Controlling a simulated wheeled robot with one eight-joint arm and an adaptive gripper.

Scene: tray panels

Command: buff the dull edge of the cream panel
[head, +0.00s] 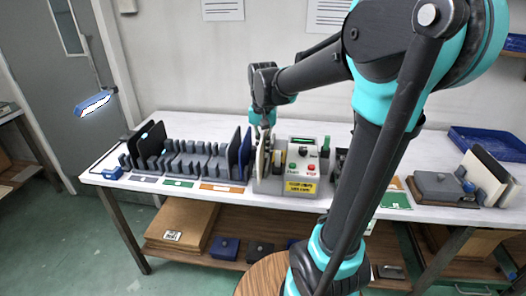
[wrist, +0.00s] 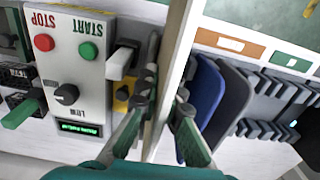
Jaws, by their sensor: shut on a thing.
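My gripper (head: 264,122) is shut on a cream panel (head: 262,160), which stands upright and edge-on at the left side of the grey machine. In the wrist view the panel (wrist: 180,50) runs between the two fingers of my gripper (wrist: 166,105). The machine (wrist: 85,75) has a red STOP button, a green START button, a black knob and a lit green display; it also shows in the head view (head: 272,184). Whether the panel touches the machine, and which edge is dull, I cannot tell. Another cream panel (head: 490,165) leans at the table's right end.
A grey slotted rack (head: 195,160) with a black panel (head: 150,142) and a blue panel (head: 245,150) stands left of the machine, close to the held panel. Coloured labels (head: 180,183) line the table's front. A blue tray (head: 485,143) lies at the back right.

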